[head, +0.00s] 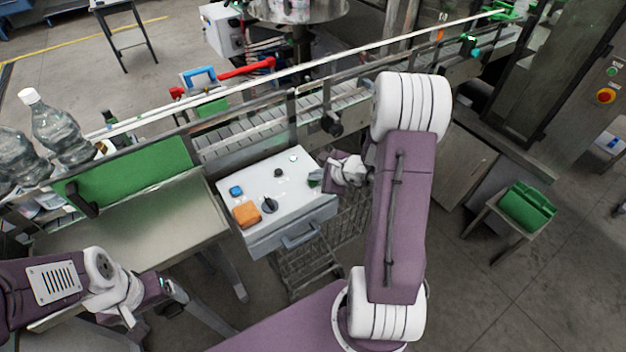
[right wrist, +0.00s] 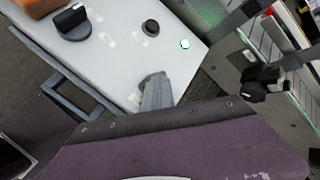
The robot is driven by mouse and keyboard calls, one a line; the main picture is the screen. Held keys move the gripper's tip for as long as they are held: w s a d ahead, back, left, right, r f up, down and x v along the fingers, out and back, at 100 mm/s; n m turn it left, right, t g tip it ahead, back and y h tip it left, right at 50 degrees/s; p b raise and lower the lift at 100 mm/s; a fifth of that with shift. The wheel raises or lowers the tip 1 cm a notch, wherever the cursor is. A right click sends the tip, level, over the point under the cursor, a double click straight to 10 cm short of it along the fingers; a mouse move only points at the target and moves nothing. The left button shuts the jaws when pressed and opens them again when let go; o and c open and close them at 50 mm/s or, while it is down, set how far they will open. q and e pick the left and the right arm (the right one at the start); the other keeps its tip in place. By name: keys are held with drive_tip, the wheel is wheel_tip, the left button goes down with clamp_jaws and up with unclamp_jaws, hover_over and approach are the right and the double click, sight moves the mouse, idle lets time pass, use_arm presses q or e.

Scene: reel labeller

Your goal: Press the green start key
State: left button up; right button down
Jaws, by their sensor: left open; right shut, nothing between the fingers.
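The grey-white control box (head: 262,178) stands at the middle of the head view. On its top near the far right corner is a small round pale key with a green rim (head: 294,158); it also shows in the right wrist view (right wrist: 185,44). My right gripper (head: 314,179) is shut and empty, over the right edge of the box top, nearer me than the key and apart from it. Its closed fingers show in the right wrist view (right wrist: 157,82); whether they touch the panel I cannot tell. My left gripper (head: 174,290) is open and empty at the lower left, away from the box.
The box top also carries a black button (head: 278,173), a black rotary knob (head: 269,205), a blue button (head: 236,191) and an orange block (head: 246,215). A conveyor with a rail (head: 240,132) runs behind it. Plastic bottles (head: 58,130) stand at the left.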

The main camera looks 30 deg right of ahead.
sight(316, 183)
drive_tip(key=shift+r+p, duration=0.3)
drive_tip(key=shift+r, duration=0.4)
drive_tip(key=shift+r, duration=0.1)
wheel_tip(316, 183, up, 5)
drive_tip(key=p, duration=0.3)
drive_tip(key=shift+p, duration=0.35)
